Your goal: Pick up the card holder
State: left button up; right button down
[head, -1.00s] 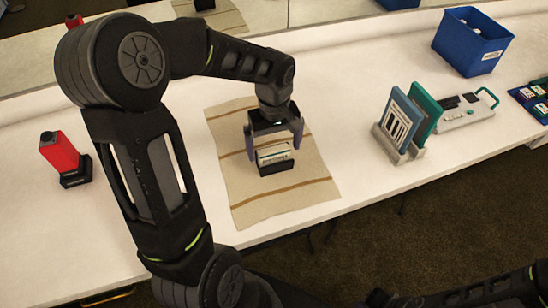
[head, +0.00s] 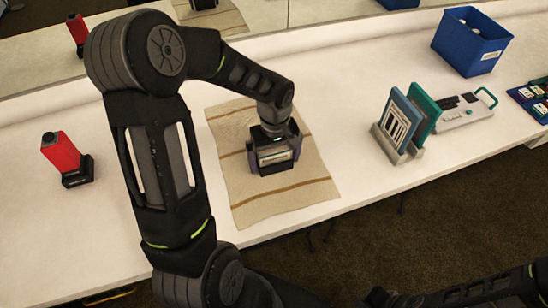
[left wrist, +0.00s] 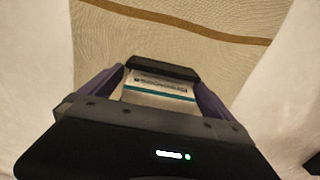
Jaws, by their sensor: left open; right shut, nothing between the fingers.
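The card holder (head: 276,168) is a small black stand with pale, teal-edged cards in it. It stands on a beige striped cloth on the white counter. My left gripper (head: 273,157) is open and lowered over it, with one finger on each side. In the left wrist view the card holder (left wrist: 160,82) lies between the two purple-grey fingers of my left gripper (left wrist: 160,88). Whether the fingers touch it I cannot tell. The fingers of my right gripper are not visible; only part of my right arm shows at the bottom right of the head view.
A red device (head: 62,152) stands in a black base at the left. A grey rack (head: 396,145) with blue and teal panels, a white-and-teal device (head: 464,110), a blue bin (head: 472,42) and a dark tray of cards (head: 530,98) are at the right. Counter between cloth and rack is clear.

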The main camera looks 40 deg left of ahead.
aim_at(274, 152)
pick_arm(q)
jog(key=shift+c, duration=0.6)
jog(key=c, duration=1.2)
jog(key=shift+c, duration=0.2)
notch_tip(274, 152, up, 10)
jog(key=shift+b, duration=0.35)
